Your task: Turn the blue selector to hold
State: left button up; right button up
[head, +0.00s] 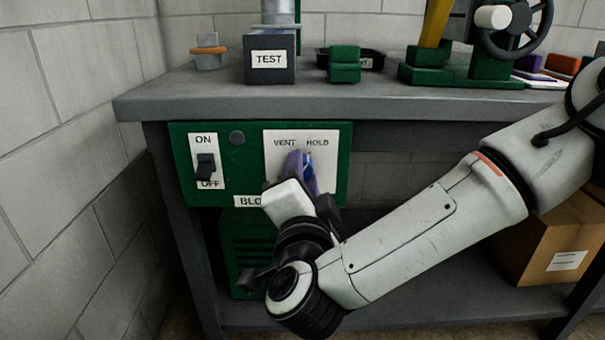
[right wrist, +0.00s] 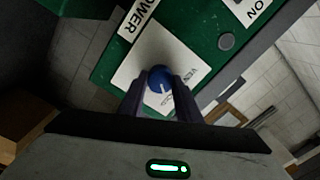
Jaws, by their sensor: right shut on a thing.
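The blue selector (head: 309,162) is a round knob on a white plate (head: 276,150) marked VENT and HOLD, on the front of a green panel (head: 240,145). In the right wrist view the blue selector (right wrist: 158,77) shows a white pointer line on its face. I cannot tell which word the line points to. My right gripper (head: 301,163) is at the plate, its two dark fingers on either side of the selector and shut on it. The fingers (right wrist: 165,82) hide part of the plate and its lettering in the wrist view. My left gripper is not in view.
An ON/OFF switch (head: 206,166) and a dark round button (head: 237,138) are left of the plate. The grey bench top (head: 200,100) overhangs the panel and bears a TEST box (head: 270,62) and a green press (head: 465,65). A cardboard box (head: 550,240) sits below right.

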jog(key=shift+m, duration=0.3)
jog(key=o, duration=1.1)
jog(key=shift+c, duration=0.2)
jog(key=shift+s, duration=0.1)
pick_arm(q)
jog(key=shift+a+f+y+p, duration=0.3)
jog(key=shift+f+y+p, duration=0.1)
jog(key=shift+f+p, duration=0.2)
pick_arm(e)
jog(key=s, duration=1)
jog(key=shift+s, duration=0.15)
jog(key=shift+f, duration=0.1)
